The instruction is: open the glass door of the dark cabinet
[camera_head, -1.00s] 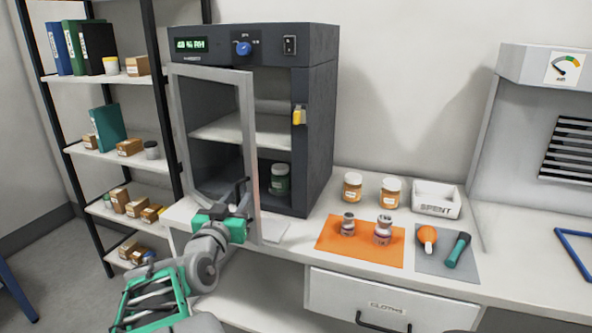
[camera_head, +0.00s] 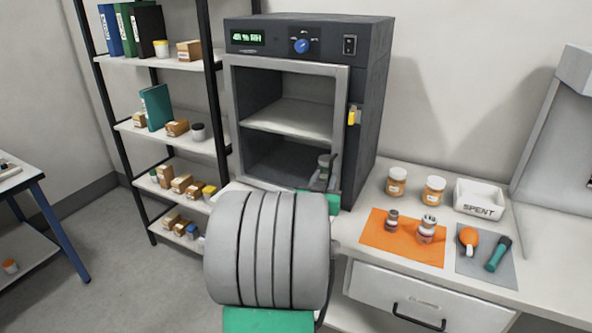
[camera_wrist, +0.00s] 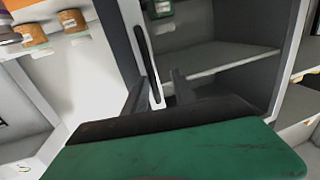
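The dark cabinet (camera_head: 375,110) stands on the bench. Its glass door has a light grey frame (camera_head: 288,61) and, in the head view, sits close to the cabinet front; I cannot tell whether it is fully shut. The wrist view shows the door's edge frame (camera_wrist: 121,40) with a long dark handle (camera_wrist: 142,48). My gripper (camera_wrist: 158,85) is at this handle, its two fingers apart on either side of the handle's lower part. Contact is unclear.
A yellow latch (camera_head: 352,116) is on the cabinet's right edge. Shelving (camera_head: 165,63) stands close on the left. Right of the cabinet are orange-labelled jars (camera_head: 396,182), an orange mat (camera_head: 385,246), a SPENT tray (camera_head: 480,211) and a grey mat (camera_head: 478,270).

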